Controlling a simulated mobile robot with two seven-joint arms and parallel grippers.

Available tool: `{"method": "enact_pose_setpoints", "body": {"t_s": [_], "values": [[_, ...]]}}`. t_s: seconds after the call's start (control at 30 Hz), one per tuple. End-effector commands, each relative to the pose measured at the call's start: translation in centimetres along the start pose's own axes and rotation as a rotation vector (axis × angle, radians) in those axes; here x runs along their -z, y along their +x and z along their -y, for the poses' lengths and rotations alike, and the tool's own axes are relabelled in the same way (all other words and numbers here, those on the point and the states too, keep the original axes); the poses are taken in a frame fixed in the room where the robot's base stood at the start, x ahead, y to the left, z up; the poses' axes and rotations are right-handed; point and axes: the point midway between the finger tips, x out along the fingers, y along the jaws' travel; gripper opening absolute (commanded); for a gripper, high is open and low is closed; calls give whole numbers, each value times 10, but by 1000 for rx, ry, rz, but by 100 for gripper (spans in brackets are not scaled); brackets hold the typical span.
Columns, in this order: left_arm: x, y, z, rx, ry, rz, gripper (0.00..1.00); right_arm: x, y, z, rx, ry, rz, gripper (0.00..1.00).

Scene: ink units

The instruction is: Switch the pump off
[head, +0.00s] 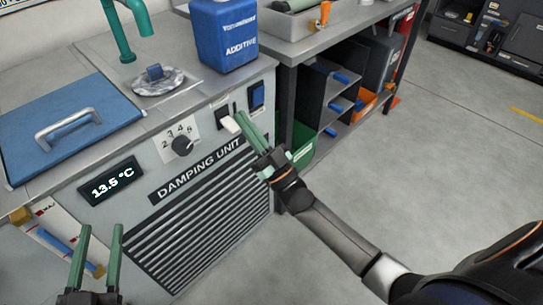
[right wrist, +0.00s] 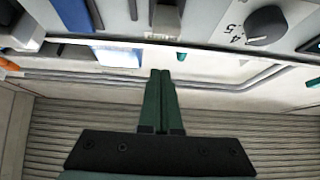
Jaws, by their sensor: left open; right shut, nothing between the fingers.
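The damping unit (head: 215,190) has a front panel with two switches at its upper right. One is a light rocker (head: 231,124) in a dark frame, also seen in the right wrist view (right wrist: 167,20). The other is a blue switch (head: 257,96) to its right. I cannot read which one is the pump's. My right gripper (head: 240,117) is shut and empty, its green fingertips close to the light rocker; I cannot tell if they touch. In the right wrist view its fingertips (right wrist: 160,72) are together below the rocker. My left gripper (head: 100,228) is open and empty at the lower left.
A selector dial (head: 183,145) and a display reading 13.5 °C (head: 111,181) are on the panel. A blue additive container (head: 224,35), a blue lid (head: 68,128) and a green tap (head: 128,35) are on top.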

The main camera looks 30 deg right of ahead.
Motion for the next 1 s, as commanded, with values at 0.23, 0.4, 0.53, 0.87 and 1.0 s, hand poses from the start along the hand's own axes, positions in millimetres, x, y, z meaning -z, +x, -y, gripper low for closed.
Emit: {"method": "enact_pose_setpoints", "body": {"t_s": [0.23, 0.4, 0.53, 0.87, 1.0], "values": [[-4, 0, 0, 0, -5, 14, 50, -3, -64, 0, -1, 1, 13, 0], [-3, 0, 0, 0, -4, 11, 50, -2, -86, 0, -1, 0, 12, 0], [-3, 0, 0, 1, -3, 9, 50, -2, -93, 0, 0, 0, 10, 0], [-2, 0, 0, 1, -2, 8, 50, -1, -94, 0, -1, 1, 9, 0], [-2, 0, 0, 1, -2, 7, 50, -1, -94, 0, -1, 1, 9, 0]]}}
